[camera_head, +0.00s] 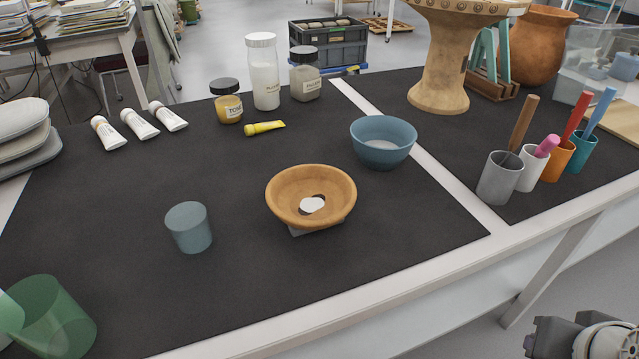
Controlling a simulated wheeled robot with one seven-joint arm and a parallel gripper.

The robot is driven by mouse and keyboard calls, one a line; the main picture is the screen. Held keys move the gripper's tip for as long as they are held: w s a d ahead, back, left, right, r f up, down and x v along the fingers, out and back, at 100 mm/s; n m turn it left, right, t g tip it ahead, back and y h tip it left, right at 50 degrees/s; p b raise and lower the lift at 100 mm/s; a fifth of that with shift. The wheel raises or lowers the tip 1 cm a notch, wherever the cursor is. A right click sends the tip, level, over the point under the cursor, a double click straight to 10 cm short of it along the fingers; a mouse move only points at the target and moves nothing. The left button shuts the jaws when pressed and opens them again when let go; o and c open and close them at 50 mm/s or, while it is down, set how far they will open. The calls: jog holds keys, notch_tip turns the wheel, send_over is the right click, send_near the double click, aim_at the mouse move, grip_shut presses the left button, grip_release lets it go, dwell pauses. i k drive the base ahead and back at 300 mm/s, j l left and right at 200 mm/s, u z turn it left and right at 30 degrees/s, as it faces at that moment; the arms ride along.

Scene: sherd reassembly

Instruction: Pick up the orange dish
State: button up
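The orange dish (290,190) is a shallow, wide-rimmed bowl on the dark mat, near the middle of the view. A white irregular patch shows in its bottom, with a dark edge beside it. A light grey block or stand shows under its front side. My gripper (556,338) seems to be the grey and black mechanism at the bottom right corner, partly cut off by the frame. It is beyond the table's front edge, well apart from the dish. Its fingers cannot be made out clearly.
A blue bowl (383,134) stands behind and right of the dish, and a blue-grey cup (190,230) to its left. Cups holding tools (498,180) stand right. The mat in front of the dish is clear.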

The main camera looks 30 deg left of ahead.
aim_at(309, 197)
jog(key=u, duration=1.7)
